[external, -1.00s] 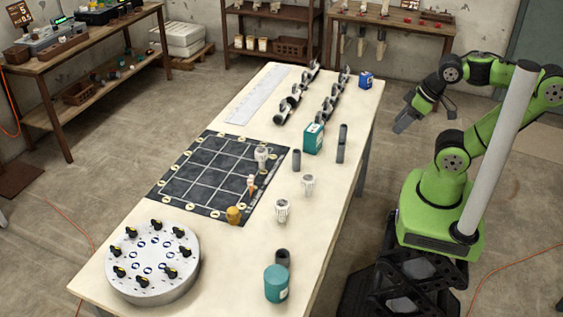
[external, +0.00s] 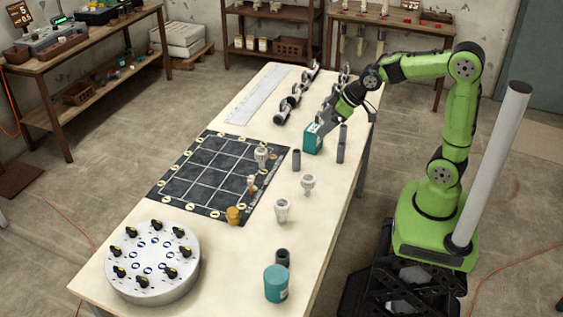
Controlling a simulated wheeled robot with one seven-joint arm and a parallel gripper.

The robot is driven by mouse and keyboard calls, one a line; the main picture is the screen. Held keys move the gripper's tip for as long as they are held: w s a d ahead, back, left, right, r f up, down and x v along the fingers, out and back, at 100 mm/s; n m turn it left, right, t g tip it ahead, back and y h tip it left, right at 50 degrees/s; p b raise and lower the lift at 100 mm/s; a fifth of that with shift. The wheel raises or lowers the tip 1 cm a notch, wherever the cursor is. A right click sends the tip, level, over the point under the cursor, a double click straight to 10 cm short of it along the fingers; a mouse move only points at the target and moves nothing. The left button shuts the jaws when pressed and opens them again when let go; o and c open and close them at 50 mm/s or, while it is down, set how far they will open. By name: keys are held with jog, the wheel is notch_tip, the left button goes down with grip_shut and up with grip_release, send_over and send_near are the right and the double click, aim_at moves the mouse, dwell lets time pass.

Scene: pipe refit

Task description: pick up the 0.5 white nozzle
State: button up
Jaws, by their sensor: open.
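Several white fittings that look like nozzles are on the pale table. One white fitting (external: 308,183) stands right of the dark grid mat, another (external: 282,210) stands nearer the camera, and a third (external: 262,155) is at the mat's right edge. I cannot read any size on them, so I cannot tell which is the 0.5 nozzle. My gripper (external: 322,124) is open, pointing down over the far right part of the table beside or above a teal box (external: 312,142).
Dark grey pipe pieces (external: 296,160) stand near the teal box. A teal can (external: 276,284) and dark ring (external: 282,257) are at the near right. A round white base with black knobs (external: 152,262) is at the near left. Rows of dark fittings (external: 290,103) lie at the back.

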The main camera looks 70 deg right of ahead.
jog(key=t+y+b, duration=0.1)
jog(key=t+b, duration=0.1)
jog(key=b, duration=0.1)
send_near(261, 158)
jog(key=s+d+r, duration=0.3)
jog(key=x, duration=0.5)
jog(key=b+x, duration=0.1)
jog(key=x, duration=0.4)
jog(key=b+x, duration=0.1)
jog(key=x, duration=0.5)
jog(key=shift+s+f, duration=0.2)
jog(key=shift+f, duration=0.15)
jog(key=shift+r, duration=0.1)
